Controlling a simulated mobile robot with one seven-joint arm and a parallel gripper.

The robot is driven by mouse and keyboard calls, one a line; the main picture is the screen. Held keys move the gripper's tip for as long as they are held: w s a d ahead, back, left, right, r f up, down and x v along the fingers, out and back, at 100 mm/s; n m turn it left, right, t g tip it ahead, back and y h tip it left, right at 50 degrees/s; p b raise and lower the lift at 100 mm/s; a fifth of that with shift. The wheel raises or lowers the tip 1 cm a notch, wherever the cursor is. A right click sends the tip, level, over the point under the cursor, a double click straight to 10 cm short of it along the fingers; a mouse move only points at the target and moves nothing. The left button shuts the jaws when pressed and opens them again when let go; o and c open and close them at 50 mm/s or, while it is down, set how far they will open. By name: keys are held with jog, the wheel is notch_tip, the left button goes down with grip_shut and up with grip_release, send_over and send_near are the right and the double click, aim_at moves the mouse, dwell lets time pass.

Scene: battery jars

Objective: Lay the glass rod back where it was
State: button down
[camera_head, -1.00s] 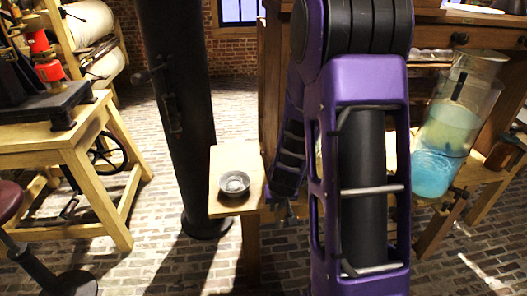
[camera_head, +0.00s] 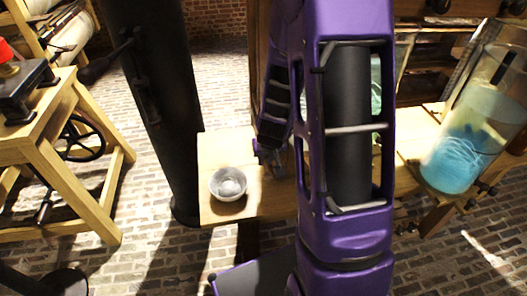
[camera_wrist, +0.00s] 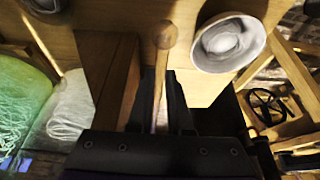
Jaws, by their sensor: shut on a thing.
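In the wrist view my gripper (camera_wrist: 163,88) is shut on a thin, pale brown-looking rod with a rounded end, which I take to be the glass rod (camera_wrist: 165,38). It runs from between the fingers toward the top of the picture, beside the bowl. In the head view my arm hides most of the area around the gripper, and I cannot make out the rod.
A tall glass jar of blue liquid (camera_head: 465,140) stands on the bench at right. A dark pillar (camera_head: 165,100) stands left of the bench. A wooden stand (camera_head: 75,150) is at far left.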

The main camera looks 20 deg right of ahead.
notch_tip(320, 180, down, 8)
jog(key=b, duration=0.6)
jog(key=shift+s+f+b, duration=0.1)
jog(key=shift+f+b, duration=0.15)
jog(key=shift+b, duration=0.05)
jog(key=shift+f, duration=0.95)
jog(key=c, duration=0.8)
grip_release()
jog(key=shift+o, duration=0.2)
jog(key=p+v, duration=0.6)
jog(key=v, duration=1.1)
jog(key=shift+r+p, duration=0.25)
jog(key=shift+p, duration=0.05)
